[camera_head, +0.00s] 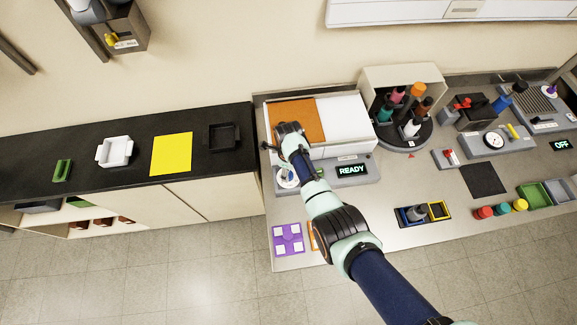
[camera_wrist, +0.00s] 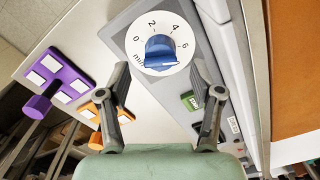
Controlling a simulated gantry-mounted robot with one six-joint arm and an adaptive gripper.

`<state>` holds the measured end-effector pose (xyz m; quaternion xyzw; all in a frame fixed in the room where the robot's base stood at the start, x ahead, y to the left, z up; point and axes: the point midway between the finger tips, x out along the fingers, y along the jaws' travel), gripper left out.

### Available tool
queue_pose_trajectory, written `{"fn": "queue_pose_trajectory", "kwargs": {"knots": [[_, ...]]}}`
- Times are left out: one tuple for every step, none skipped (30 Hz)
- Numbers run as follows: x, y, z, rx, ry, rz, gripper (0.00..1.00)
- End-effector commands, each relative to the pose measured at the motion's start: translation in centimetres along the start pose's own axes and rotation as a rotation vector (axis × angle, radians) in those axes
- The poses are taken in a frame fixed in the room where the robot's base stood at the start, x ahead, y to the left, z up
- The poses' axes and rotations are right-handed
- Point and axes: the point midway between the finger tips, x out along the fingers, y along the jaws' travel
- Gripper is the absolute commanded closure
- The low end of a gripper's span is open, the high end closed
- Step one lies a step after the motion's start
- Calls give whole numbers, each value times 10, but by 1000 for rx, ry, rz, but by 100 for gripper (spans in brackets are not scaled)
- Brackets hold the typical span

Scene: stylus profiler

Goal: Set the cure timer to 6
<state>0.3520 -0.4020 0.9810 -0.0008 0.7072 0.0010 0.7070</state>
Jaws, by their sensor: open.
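The cure timer is a white dial (camera_wrist: 133,38) marked 0, 2, 4, 6 and "min", with a blue knob (camera_wrist: 161,52) in its centre. In the wrist view the numbers run from 0 at left over the top to 6 at right; I cannot tell surely which number the knob points to. My gripper (camera_wrist: 162,70) is open and empty, its two fingers apart on either side of the knob's lower part in the picture, not visibly gripping it. In the head view the dial (camera_head: 287,180) is partly hidden by my arm, at the machine's front left.
A green READY display (camera_head: 352,170) sits right of the dial. An orange panel (camera_head: 310,115) and white housing (camera_head: 343,118) rise behind. A purple block (camera_head: 288,240) with white pads and an orange one (camera_wrist: 103,108) lie in front. A bottle carousel (camera_head: 409,137) stands right.

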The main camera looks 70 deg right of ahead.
Motion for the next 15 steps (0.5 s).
{"fn": "queue_pose_trajectory", "kwargs": {"knots": [[-16,0,0,0,0,0,34],[-21,0,0,0,0,0,34],[-26,0,0,0,0,0,34],[-31,0,0,0,0,0,34],[-35,0,0,0,0,0,34],[-41,0,0,0,0,0,34],[-45,0,0,0,0,0,34],[-49,0,0,0,0,0,34],[-55,0,0,0,0,0,34],[-59,0,0,0,0,0,34],[-62,0,0,0,0,0,34],[-64,0,0,0,0,0,34],[-64,0,0,0,0,0,34],[-64,0,0,0,0,0,34],[-62,0,0,0,0,0,34]]}}
